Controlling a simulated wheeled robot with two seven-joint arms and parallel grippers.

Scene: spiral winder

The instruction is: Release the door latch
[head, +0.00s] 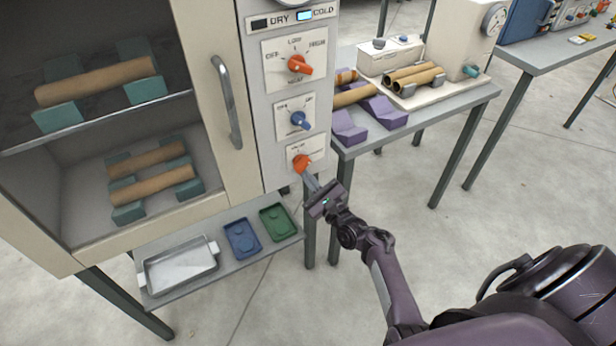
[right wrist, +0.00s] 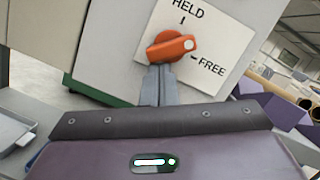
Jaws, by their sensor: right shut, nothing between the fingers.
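The door latch is an orange knob (head: 301,162) on a small plate, low on the cabinet's control panel. In the right wrist view, the knob (right wrist: 168,47) has a white dot on its right end, which points between the HELD and FREE marks, nearer to FREE. My right gripper (head: 307,179) is shut and empty, its fingertips right at the knob's lower side. In the right wrist view the shut fingers (right wrist: 160,75) meet the lower edge of the knob; I cannot tell whether they press on it. My left gripper is out of view.
The glass-fronted cabinet door has a vertical handle (head: 228,103) left of the panel. Above the latch are a blue knob (head: 300,121) and a red knob (head: 299,65). A low shelf holds a metal tray (head: 180,268) and blue and green trays. A side table (head: 440,106) stands right.

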